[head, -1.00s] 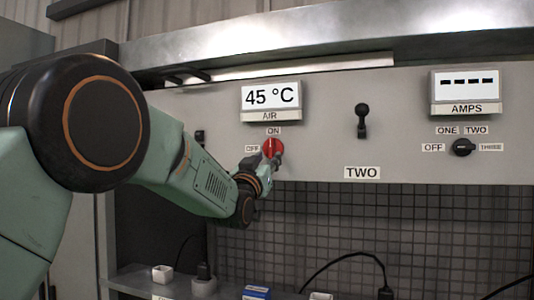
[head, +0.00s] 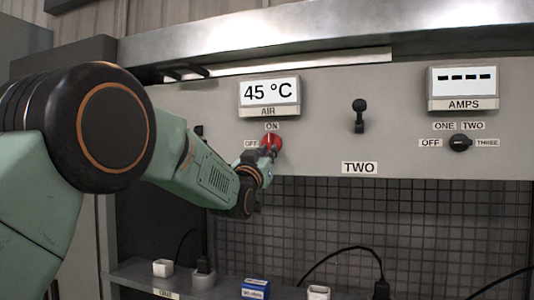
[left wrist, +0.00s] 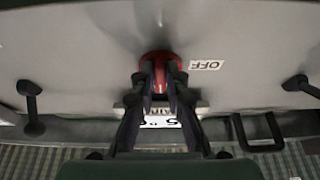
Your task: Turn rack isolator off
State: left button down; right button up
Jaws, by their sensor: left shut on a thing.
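The red rotary isolator knob (head: 276,141) is on the grey panel below the AIR display, with an ON label (head: 272,126) above it and an OFF label (head: 251,144) to its left. In the left wrist view the red knob (left wrist: 157,58) shows between my fingers, with the OFF label (left wrist: 207,65) to its right, upside down. My left gripper (head: 267,151) is shut on the knob; its dark fingers (left wrist: 160,80) lie on both sides of the handle. The fingers partly hide the knob, so its exact angle is hard to read. My right gripper is not in view.
A black toggle lever (head: 359,115) and a black selector knob (head: 460,143) are farther right on the panel. The AIR display (head: 269,92) reads 45 °C. Below are a mesh grille (head: 330,220) and a shelf with small boxes and cables.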

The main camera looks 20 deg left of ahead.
aim_at(274, 143)
pick_arm(q)
jog(key=shift+r+n, duration=0.1)
jog(key=shift+n, duration=0.2)
jog(key=n+g+y, duration=0.1)
jog(key=n+y, duration=0.1)
jog(key=n, duration=0.4)
jog(key=d+r+n+g+y+p, duration=0.1)
jog(key=n+y, duration=0.1)
jog(key=n, duration=0.4)
jog(key=d+r+n+g+y+p, duration=0.1)
jog(key=n+y, duration=0.2)
jog(key=n, duration=0.2)
jog(key=shift+d+n+g, duration=0.1)
jog(key=shift+n+g, duration=0.3)
jog(key=shift+r+n+g+p, duration=0.15)
jog(key=shift+n+g+p, duration=0.35)
jog(key=shift+n, duration=0.6)
jog(key=shift+r+n+g, duration=0.15)
jog(key=shift+n+g, duration=0.15)
jog(key=shift+n, duration=0.6)
jog(key=c, duration=1.4)
grip_release()
jog(key=shift+o, duration=0.2)
